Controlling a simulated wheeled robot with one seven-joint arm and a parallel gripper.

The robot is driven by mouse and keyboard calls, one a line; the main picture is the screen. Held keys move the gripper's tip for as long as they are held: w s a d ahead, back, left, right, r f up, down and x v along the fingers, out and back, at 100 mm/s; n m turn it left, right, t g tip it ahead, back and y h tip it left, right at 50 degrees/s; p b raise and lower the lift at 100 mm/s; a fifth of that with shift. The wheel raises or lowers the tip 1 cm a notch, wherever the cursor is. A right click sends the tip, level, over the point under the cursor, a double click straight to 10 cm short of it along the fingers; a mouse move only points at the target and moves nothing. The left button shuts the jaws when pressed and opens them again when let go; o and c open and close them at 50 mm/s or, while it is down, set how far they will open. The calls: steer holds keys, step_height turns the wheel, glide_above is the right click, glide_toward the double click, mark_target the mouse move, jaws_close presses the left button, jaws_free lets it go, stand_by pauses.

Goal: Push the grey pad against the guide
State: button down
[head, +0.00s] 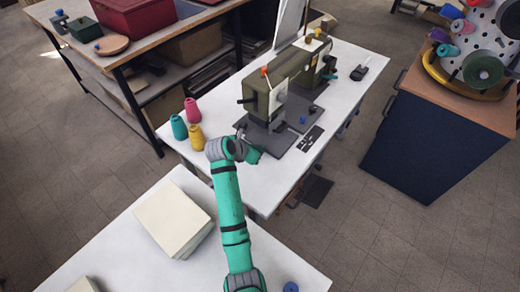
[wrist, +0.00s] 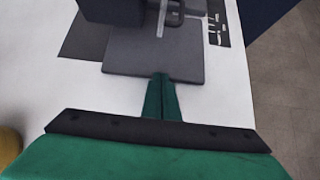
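The grey pad (wrist: 130,61) is a flat, dark grey rounded square in the wrist view, lying at the base of the sewing machine (head: 268,95) on the white table. It also shows in the head view (head: 267,141), just beyond my gripper. My gripper (wrist: 161,78) has its two green fingers together with nothing between them. The fingertips overlap the pad's near edge in the wrist view; I cannot tell whether they touch it. A light grey metal bracket (wrist: 178,17), possibly the guide, stands at the pad's far side. The machine body partly hides the pad's far left.
Pink, teal and yellow thread cones (head: 195,137) stand left of my arm. Small metal parts lie on a dark strip (head: 309,139) right of the machine. A stack of cream cloth (head: 174,218) lies on the nearer table. White table top is free around the pad's near side.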

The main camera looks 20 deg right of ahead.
steer(key=shift+s+a, duration=0.1)
steer(key=shift+a, duration=0.4)
steer(key=shift+s+a, duration=0.7)
steer(key=shift+a, duration=0.3)
steer(key=v, duration=0.9)
steer(key=shift+s+a, duration=0.15)
steer(key=shift+a, duration=0.1)
steer(key=shift+s+a+r, duration=0.25)
steer(key=shift+r, duration=0.15)
steer(key=shift+f, duration=0.1)
steer(key=x, duration=0.8)
steer(key=shift+w+d+f, duration=0.15)
steer(key=shift+w, duration=0.05)
steer(key=w+d, duration=0.1)
steer(key=w+d+f, duration=0.1)
steer(key=d, duration=0.1)
steer(key=shift+w+d, duration=0.1)
steer(key=shift+d, duration=0.1)
steer(key=shift+w+d, duration=0.15)
steer(key=shift+d, duration=0.35)
